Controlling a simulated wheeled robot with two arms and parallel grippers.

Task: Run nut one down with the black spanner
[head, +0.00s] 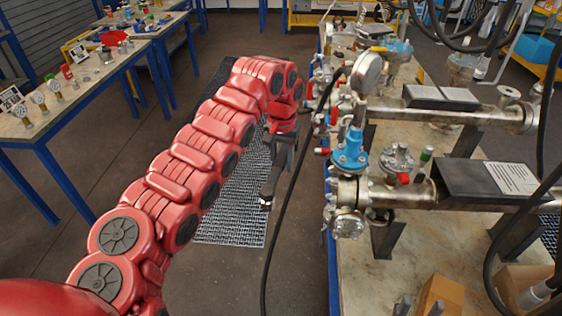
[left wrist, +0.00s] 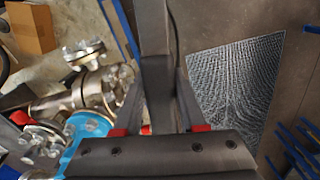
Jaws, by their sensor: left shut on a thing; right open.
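My left gripper (head: 284,140) hangs at the end of the red arm, over the floor to the left of the bench. It is shut on the black spanner (head: 268,188), which points downward in the head view. In the left wrist view the spanner (left wrist: 155,70) runs up from between the red-tipped fingers of the gripper (left wrist: 160,130). The nearer flanged vessel (head: 400,195) lies on the bench to the right, apart from the spanner. Its steel flange (left wrist: 85,55) and blue fitting (left wrist: 88,128) show in the wrist view. I cannot pick out nut one. My right gripper is not in view.
A pressure gauge (head: 367,72) stands above the blue valve (head: 350,152) at the vessel's near end. A second vessel (head: 450,112) lies behind. Black hoses hang at the right and beside my gripper. A dark floor grate (head: 235,215) lies below; another table (head: 90,70) stands left.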

